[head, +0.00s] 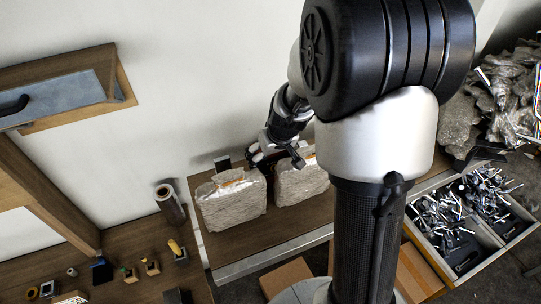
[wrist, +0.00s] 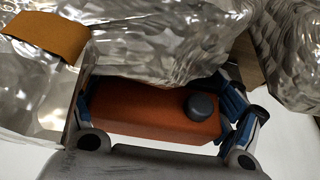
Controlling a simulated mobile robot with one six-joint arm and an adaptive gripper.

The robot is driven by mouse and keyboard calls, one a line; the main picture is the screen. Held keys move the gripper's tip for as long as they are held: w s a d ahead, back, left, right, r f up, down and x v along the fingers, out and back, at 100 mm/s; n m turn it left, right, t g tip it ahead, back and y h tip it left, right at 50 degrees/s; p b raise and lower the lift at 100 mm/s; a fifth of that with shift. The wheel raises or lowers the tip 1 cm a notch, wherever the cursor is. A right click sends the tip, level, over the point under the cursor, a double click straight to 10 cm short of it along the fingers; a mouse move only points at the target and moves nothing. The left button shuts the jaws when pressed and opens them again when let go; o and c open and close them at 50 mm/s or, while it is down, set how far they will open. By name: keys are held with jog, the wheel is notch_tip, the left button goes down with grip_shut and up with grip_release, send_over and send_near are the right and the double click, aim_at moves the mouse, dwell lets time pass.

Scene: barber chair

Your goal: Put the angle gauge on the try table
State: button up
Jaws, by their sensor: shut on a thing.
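My gripper (wrist: 158,108) is shut on a red-orange block with a dark round knob (wrist: 140,108), which I take to be the angle gauge. Its fingers are at both ends of the block. In the head view my gripper (head: 270,152) is above the back of a wooden table (head: 245,238), behind two plastic-wrapped packages. Only a little red shows there, and most of the held block is hidden. I cannot tell whether it touches the table or a package. Which surface is the try table is not marked.
The left package (head: 230,203) and right package (head: 301,181) crowd the table. A dark block (head: 222,163) is at its back edge. A bench with small tools (head: 115,290) is at left, with an upright roll (head: 170,204). A tray of metal tools (head: 424,242) is at right.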

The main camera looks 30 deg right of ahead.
jog(key=o, duration=1.1)
jog(key=shift+c, duration=0.2)
